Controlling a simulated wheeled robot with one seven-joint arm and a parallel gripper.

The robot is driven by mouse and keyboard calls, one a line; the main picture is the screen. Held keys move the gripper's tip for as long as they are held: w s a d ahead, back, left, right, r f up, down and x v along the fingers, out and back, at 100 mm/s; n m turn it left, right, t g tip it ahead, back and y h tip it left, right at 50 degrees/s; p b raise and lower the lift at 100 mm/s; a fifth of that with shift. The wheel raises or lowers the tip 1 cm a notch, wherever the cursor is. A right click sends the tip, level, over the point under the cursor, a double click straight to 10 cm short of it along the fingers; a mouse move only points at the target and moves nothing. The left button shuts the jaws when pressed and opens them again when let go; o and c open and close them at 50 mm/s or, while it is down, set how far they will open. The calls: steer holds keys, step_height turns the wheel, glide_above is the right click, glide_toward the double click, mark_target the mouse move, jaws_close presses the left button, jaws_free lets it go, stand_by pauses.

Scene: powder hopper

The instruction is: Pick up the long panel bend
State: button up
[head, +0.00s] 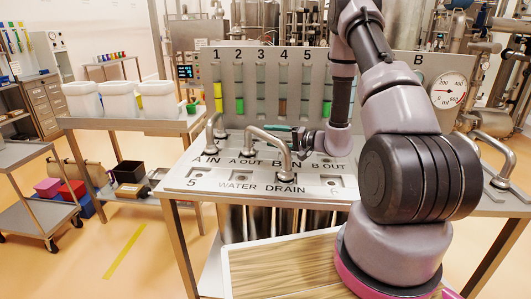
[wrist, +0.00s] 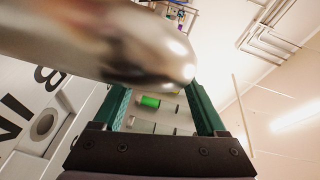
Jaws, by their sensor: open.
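A thick polished steel bend (head: 284,155), which looks like the long panel bend, arches over the labelled panel (head: 215,178) between the B IN and DRAIN area and A OUT. My gripper (head: 283,132) is just behind and right of its upper part, partly hidden by it. In the wrist view the shiny pipe (wrist: 120,40) fills the upper left, very close and blurred, crossing ahead of the green fingers. My gripper's fingers (wrist: 160,105) are apart with nothing clearly between them. I cannot tell whether they touch the pipe.
Another steel bend (head: 211,132) stands at the panel's left, near A IN. A further one (head: 492,150) stands at the right by the pressure gauge (head: 449,89). A numbered backboard (head: 262,62) rises behind. White bins (head: 120,98) stand on a left table.

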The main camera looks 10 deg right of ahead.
mark_target(265, 135)
steer(key=x, duration=0.3)
steer(key=shift+w+a+r, duration=0.1)
steer(key=shift+w+a, duration=0.05)
steer(key=shift+a, duration=0.05)
jaws_close()
stand_by(1.3)
